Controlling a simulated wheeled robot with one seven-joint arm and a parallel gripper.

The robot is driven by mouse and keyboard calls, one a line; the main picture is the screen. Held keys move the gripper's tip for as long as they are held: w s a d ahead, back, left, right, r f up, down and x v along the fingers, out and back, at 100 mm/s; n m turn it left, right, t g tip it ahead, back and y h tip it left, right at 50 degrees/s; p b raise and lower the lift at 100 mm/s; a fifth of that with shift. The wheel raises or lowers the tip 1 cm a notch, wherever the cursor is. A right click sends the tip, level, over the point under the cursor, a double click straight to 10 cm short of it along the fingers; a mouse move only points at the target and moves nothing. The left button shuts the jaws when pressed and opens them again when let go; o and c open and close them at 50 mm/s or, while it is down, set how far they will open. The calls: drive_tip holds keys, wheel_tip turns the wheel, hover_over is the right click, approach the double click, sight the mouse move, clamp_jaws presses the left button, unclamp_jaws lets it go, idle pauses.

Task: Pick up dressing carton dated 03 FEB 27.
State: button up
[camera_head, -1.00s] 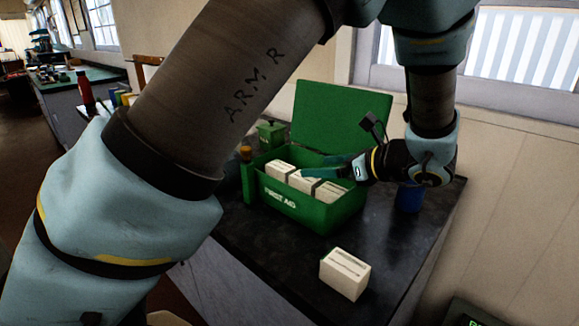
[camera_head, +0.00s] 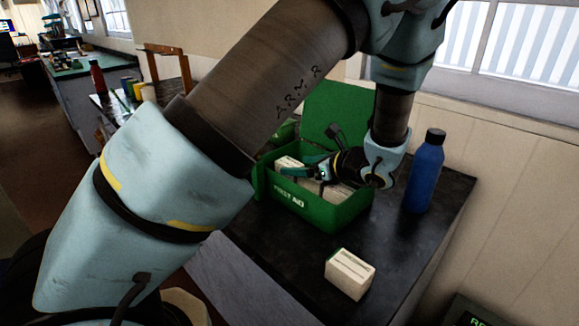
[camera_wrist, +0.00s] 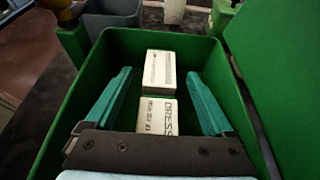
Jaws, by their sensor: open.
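The green first aid box (camera_head: 318,212) stands open on the dark bench, its lid raised behind. White cartons sit inside it, partly hidden by my arm in the head view. In the wrist view, one carton (camera_wrist: 159,70) lies between my fingertips, its small print unreadable. A nearer carton (camera_wrist: 157,117) shows "DRESS" and a small date line I cannot read surely; my gripper body hides its lower part. Another white carton (camera_head: 349,273) lies on the bench in front of the box, its print unreadable. My gripper (camera_head: 292,171) is open and empty, pointing left over the box; its fingers (camera_wrist: 159,76) flank the cartons.
A blue bottle (camera_head: 424,175) with a black cap stands right of the box, near my wrist. The raised green lid (camera_head: 333,112) rises behind my gripper. The front of the bench around the loose carton is clear.

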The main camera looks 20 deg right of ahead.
drive_tip(key=shift+w, duration=0.1)
clamp_jaws()
idle(0.7)
